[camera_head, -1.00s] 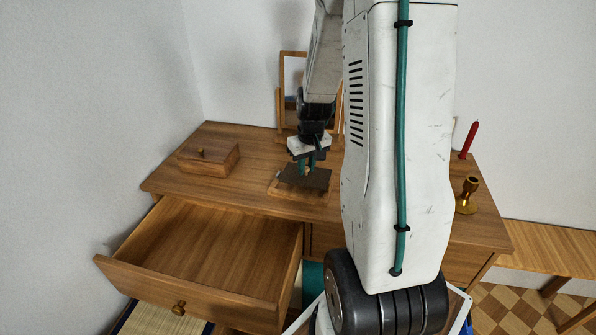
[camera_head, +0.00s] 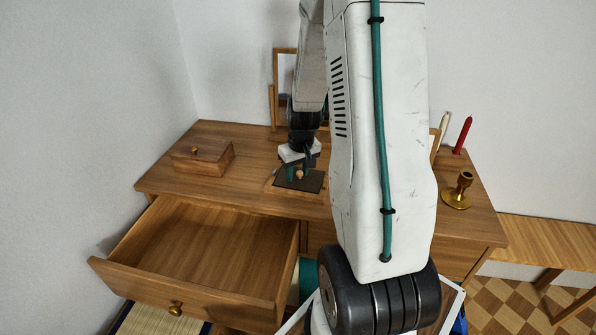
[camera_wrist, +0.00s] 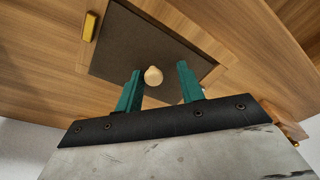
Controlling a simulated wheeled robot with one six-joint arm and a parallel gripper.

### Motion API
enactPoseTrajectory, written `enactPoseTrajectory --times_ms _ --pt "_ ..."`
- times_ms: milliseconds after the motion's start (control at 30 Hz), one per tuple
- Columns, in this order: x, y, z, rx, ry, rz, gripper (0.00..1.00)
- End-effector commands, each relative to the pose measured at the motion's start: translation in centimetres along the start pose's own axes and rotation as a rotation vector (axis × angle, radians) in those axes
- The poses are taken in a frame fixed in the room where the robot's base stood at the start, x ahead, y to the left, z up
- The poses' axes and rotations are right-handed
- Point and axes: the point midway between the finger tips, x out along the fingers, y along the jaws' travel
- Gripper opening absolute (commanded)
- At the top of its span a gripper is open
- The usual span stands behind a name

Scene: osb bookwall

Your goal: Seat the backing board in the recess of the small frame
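The backing board (camera_head: 312,184) is a dark brown panel with a pale round knob (camera_wrist: 153,76). It lies flat on the dresser top within the small frame, whose light wooden border (camera_wrist: 186,35) shows along its edges in the wrist view. The board (camera_wrist: 150,38) appears inside that border, but I cannot tell whether it sits fully down on every side. My gripper (camera_wrist: 160,67) is open, its two green fingers on either side of the knob with gaps between. In the head view my gripper (camera_head: 299,168) is low over the board.
A wooden box (camera_head: 203,158) stands at left, above an open, empty drawer (camera_head: 205,250). A mirror (camera_head: 285,70) stands behind. A brass candle holder (camera_head: 458,190) and red candle (camera_head: 463,134) are at right. A small brass piece (camera_wrist: 89,27) lies beside the board.

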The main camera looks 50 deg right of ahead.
Motion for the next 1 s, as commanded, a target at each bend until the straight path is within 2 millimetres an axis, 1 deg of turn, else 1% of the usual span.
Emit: enactPoseTrajectory --times_ms 167,267,367,600,700,800,900,967,1000 --pt "-0.1 0.0 0.0 0.001 0.000 0.000 0.40" --pt "-1.0 0.1 -0.1 0.000 0.002 0.000 0.40" --pt "-2.6 0.0 -0.1 0.000 0.004 0.001 0.40" --pt "-7.8 0.0 -0.1 0.000 0.005 0.002 0.40" --pt "-9.6 0.0 -0.1 0.000 0.005 0.002 0.40" --pt "-10.9 0.1 -0.1 0.000 0.004 0.001 0.40" --pt "-11.8 0.0 0.0 -0.001 0.002 0.001 0.40" --pt "-12.3 -0.4 0.1 -0.005 0.003 0.000 0.40" --pt "-12.9 -1.1 0.2 -0.012 0.002 -0.002 0.40"
